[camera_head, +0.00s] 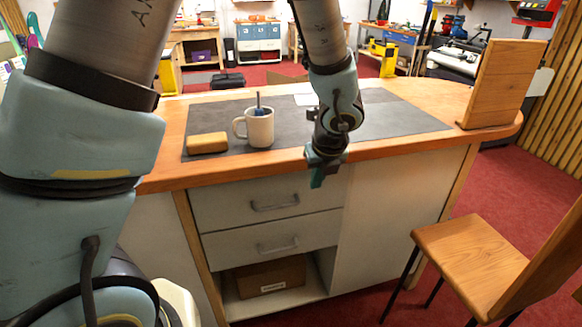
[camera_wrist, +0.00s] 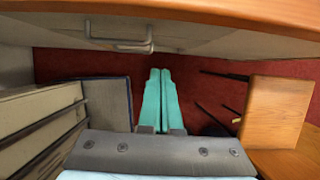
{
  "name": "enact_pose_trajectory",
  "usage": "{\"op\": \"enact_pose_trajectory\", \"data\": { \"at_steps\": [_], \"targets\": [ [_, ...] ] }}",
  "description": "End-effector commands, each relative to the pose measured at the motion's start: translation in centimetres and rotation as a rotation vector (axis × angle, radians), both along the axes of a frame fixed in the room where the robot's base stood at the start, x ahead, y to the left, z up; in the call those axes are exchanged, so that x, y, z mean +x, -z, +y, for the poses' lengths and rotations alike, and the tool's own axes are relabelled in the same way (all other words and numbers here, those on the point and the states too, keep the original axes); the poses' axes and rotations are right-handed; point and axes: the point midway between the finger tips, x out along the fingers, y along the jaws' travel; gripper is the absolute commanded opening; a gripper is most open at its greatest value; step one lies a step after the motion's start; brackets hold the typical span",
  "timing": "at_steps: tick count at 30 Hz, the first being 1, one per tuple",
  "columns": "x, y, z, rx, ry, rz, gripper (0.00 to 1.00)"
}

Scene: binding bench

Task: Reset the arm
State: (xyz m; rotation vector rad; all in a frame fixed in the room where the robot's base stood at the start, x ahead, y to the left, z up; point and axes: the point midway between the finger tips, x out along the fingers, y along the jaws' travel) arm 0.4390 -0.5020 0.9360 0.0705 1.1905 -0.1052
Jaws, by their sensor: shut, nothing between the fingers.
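My gripper (camera_head: 318,178) hangs in front of the bench's front edge, pointing down, in the head view. In the wrist view its two teal fingers (camera_wrist: 159,100) lie side by side, shut and empty. Behind it the bench (camera_head: 168,178) has a wooden top with a dark grey mat (camera_head: 408,118). A white mug (camera_head: 260,130) with something dark standing in it is on the mat, left of my gripper. A yellow-tan block (camera_head: 207,143) lies on the mat left of the mug.
Two closed drawers (camera_head: 270,187) sit below the top, with a cardboard box (camera_head: 270,277) on the open shelf beneath. A wooden chair (camera_head: 470,247) stands at the right. Red floor shows around the chair.

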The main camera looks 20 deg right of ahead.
Motion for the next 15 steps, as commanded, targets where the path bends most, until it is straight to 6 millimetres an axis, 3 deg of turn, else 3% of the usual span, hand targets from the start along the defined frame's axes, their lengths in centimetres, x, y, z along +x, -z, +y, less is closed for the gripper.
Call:
{"op": "enact_pose_trajectory", "data": {
  "at_steps": [5,8,11,15],
  "targets": [
    [0.3,-0.2,0.5,-0.007,-0.036,0.004,0.0],
    [1.7,-0.8,2.9,-0.048,-0.207,0.021,0.0],
    [3.8,-1.8,7.6,-0.13,-0.544,0.051,0.0],
    [5.6,-3.4,15.7,-0.286,-1.172,0.089,0.0]
  ]
}}
